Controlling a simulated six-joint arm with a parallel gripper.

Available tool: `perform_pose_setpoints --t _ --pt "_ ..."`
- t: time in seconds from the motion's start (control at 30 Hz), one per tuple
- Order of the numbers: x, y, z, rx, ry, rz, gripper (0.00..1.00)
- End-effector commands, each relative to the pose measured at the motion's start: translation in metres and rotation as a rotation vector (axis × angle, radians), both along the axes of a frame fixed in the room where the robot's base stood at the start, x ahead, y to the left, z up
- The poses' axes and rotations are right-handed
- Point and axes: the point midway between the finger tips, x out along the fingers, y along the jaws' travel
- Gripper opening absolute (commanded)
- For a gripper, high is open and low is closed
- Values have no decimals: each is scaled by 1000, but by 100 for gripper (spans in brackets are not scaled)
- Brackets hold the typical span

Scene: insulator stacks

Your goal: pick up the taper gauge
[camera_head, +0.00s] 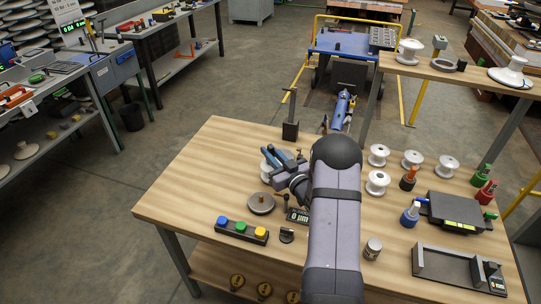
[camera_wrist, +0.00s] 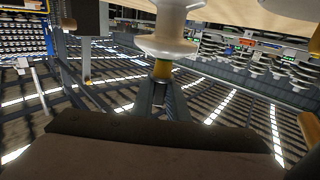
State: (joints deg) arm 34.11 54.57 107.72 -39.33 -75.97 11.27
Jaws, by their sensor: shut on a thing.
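My gripper (camera_head: 272,155) reaches out to the left over the middle of the table, beside a white insulator (camera_head: 266,170). In the wrist view its dark fingers (camera_wrist: 161,90) come close together on a small yellow-brown piece (camera_wrist: 162,69). This piece is right next to the white insulator (camera_wrist: 168,30); I cannot tell whether they touch. The piece is too small and covered for me to tell for sure whether it is the taper gauge. I cannot make out a taper gauge elsewhere on the table.
A black stand with an upright rod (camera_head: 290,129) is behind my gripper. A round brown disc (camera_head: 260,203) and a button box (camera_head: 241,231) lie in front. White spools (camera_head: 377,183), bottles (camera_head: 410,214) and a dark device (camera_head: 456,212) are at right. The table's left part (camera_head: 190,190) is clear.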

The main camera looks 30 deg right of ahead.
Motion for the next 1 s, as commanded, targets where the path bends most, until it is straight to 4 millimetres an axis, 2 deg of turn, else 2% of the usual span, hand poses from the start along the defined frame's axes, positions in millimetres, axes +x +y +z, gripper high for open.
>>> perform_pose_setpoints --t 0.7,1.0 --pt "1 0 81 -5 -10 1 0" --pt "1 0 93 -3 -8 0 0"
